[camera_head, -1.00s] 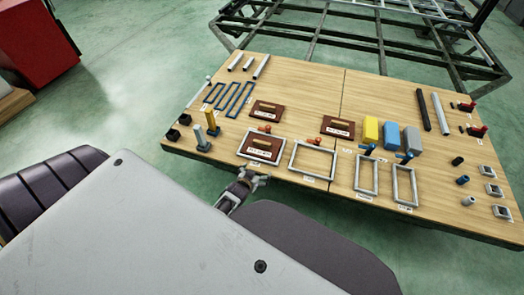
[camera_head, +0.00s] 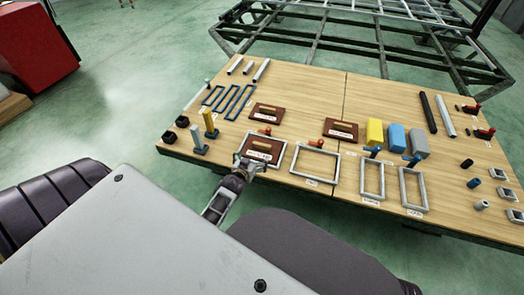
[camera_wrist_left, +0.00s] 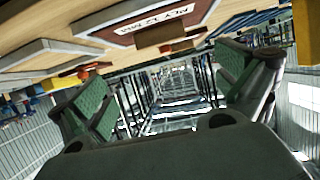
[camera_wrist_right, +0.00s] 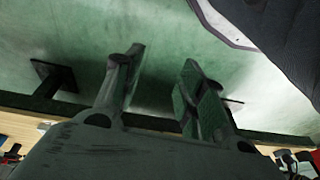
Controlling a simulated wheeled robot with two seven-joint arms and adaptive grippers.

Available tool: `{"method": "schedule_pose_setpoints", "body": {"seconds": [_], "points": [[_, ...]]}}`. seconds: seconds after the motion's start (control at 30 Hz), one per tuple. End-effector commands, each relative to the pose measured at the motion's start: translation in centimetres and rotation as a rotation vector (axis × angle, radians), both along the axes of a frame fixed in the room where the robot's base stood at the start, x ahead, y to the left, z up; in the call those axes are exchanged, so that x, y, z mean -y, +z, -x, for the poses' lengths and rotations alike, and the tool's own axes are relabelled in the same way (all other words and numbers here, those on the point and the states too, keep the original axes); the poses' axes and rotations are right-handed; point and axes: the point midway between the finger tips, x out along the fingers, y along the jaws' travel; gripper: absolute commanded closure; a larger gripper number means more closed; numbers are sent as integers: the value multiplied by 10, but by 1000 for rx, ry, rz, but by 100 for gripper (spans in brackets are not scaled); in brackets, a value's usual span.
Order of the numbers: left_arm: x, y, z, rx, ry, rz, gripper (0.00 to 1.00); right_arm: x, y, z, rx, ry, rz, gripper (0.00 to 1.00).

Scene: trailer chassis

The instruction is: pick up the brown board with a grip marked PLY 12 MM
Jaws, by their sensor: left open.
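A brown board with a grip (camera_head: 262,147) lies inside a grey frame at the front edge of the table. The left wrist view shows a brown board marked PLY 12 MM (camera_wrist_left: 190,12) close above the jaws, with its grip beside the label. My left gripper (camera_head: 250,166) is open and empty at the near side of the framed board, apparently not touching it. It also shows in the left wrist view (camera_wrist_left: 168,85), fingers wide apart. My right gripper (camera_wrist_right: 160,75) is open and empty over green floor. Two more brown boards (camera_head: 267,112) (camera_head: 341,130) lie further back; their labels are too small to read.
Grey and yellow posts (camera_head: 197,140) stand left of the framed board. The table's middle back is clear.

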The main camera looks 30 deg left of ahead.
Motion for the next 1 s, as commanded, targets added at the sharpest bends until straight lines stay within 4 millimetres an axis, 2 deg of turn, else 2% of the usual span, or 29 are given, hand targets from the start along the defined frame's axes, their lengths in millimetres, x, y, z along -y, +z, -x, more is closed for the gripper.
{"method": "schedule_pose_setpoints", "body": {"seconds": [0.37, 0.83, 1.0], "points": [[-2, -5, -8, -1, 0, 0, 0, -1, 3, -1, 7, 0, -4, 60], [-11, -22, -47, 0, 0, 0, 0, -4, 21, -5, 46, 1, -21, 60], [-15, -27, -61, 1, 0, 0, 0, -5, 26, 0, 48, 3, -27, 60]]}}
